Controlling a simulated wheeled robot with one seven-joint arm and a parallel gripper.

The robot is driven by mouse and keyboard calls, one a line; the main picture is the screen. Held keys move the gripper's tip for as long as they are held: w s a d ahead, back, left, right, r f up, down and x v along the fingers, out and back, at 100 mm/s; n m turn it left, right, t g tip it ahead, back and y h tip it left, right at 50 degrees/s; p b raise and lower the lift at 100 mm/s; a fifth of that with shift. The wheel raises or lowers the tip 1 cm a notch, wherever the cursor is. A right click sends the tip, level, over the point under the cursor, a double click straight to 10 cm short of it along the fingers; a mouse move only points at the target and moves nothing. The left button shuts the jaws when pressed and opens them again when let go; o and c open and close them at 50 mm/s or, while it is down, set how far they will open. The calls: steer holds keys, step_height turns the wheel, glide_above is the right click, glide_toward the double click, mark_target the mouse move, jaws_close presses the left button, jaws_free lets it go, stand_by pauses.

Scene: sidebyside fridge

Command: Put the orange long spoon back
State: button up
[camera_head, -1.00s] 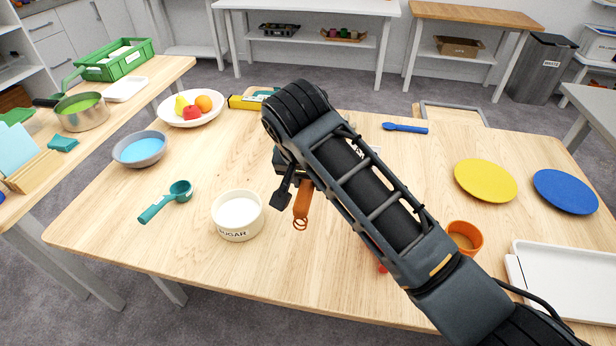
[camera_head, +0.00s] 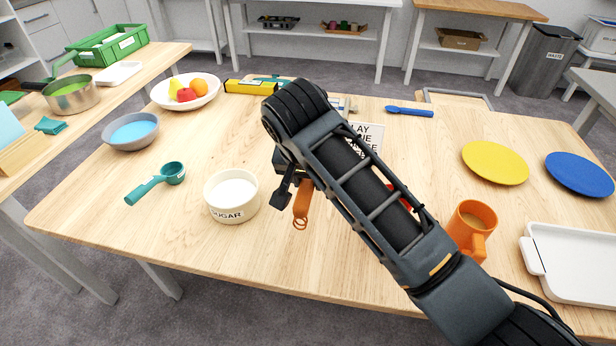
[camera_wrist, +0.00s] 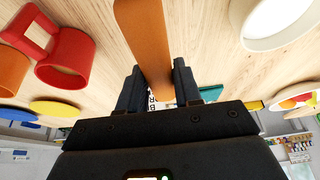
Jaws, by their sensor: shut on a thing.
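The orange long spoon (camera_head: 301,203) hangs from my gripper (camera_head: 292,180) in the head view, its end with a small coil or ring pointing down. In the wrist view its flat orange length (camera_wrist: 146,40) runs between the two dark fingers of my gripper (camera_wrist: 160,88), which are shut on it. The spoon is above the table, just right of the white sugar bowl (camera_head: 232,197). Its upper part is hidden by my gripper and arm in the head view.
An orange mug (camera_head: 470,228) and a white tray (camera_head: 575,262) are at right, beyond my arm. Yellow (camera_head: 495,163) and blue (camera_head: 580,174) plates lie farther back. A teal scoop (camera_head: 157,182) lies left of the bowl. A printed sign (camera_head: 369,136) is partly behind my arm. The front middle is clear.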

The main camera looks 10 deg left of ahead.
mark_target(304, 193)
steer(key=shift+s+r+p, duration=0.1)
steer(key=shift+r+p, duration=0.05)
steer(key=shift+p, duration=0.35)
steer(key=shift+f+b, duration=1.8)
steer(key=shift+f, duration=2.85)
steer(key=o, duration=1.1)
steer(key=shift+o, duration=0.2)
steer(key=shift+v, duration=3.9)
